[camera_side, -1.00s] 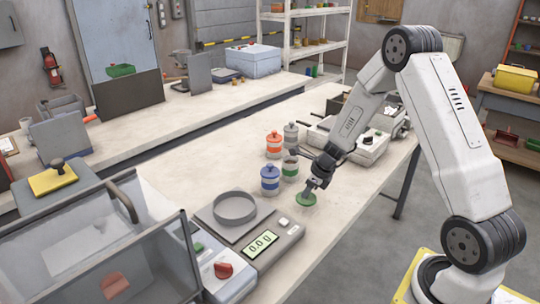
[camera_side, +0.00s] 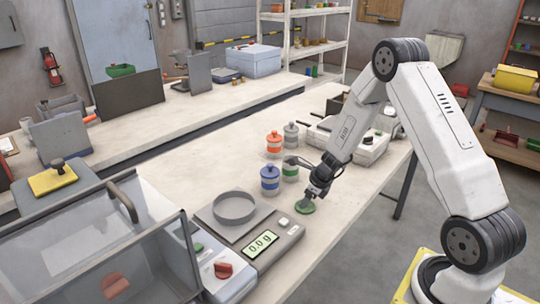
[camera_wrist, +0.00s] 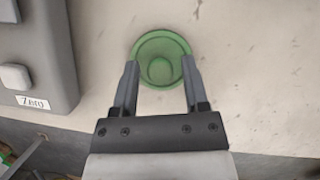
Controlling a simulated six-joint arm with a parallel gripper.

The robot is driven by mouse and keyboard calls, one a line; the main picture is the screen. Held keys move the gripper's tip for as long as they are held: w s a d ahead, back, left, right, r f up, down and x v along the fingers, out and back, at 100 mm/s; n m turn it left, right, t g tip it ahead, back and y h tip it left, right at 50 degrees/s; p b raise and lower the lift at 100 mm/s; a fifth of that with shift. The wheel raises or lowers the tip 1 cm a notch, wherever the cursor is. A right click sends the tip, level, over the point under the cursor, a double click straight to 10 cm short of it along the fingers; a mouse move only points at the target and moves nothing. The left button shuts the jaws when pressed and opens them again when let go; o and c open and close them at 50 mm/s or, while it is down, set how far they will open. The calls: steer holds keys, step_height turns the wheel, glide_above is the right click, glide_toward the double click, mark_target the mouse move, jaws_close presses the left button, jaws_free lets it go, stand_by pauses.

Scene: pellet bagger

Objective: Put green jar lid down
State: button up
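The green jar lid (camera_side: 305,207) is a round disc with a raised centre knob, at the bench top between the scale and my arm. My gripper (camera_side: 314,197) points down at it. In the wrist view, the fingers of my gripper (camera_wrist: 159,64) are at opposite sides of the lid (camera_wrist: 160,45), close against its rim, with the knob between them. The lid looks level. I cannot tell whether it touches the bench or is just above it. The green-banded jar (camera_side: 290,172) stands behind, partly covered by my gripper.
A blue-lidded jar (camera_side: 270,181), an orange-lidded jar (camera_side: 273,145) and a grey-lidded jar (camera_side: 291,135) stand close behind. The scale (camera_side: 262,243) with its round pan (camera_side: 234,208) is left of the lid. The bench (camera_side: 345,210) right of the lid is bare.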

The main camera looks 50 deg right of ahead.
steer(key=shift+r, duration=0.2)
stand_by(0.3)
steer(key=v, duration=1.2)
steer(key=shift+s, duration=0.1)
stand_by(0.6)
steer(key=s+a+r+n, duration=0.1)
steer(key=s+a+n, duration=0.4)
steer(key=a+n, duration=0.4)
steer(key=s+a+r+n+g+h, duration=0.1)
steer(key=s+a+n, duration=0.4)
steer(key=n, duration=1.9)
steer(key=a, duration=0.5)
steer(key=shift+a+r+g, duration=0.15)
steer(key=shift+r+g, duration=0.15)
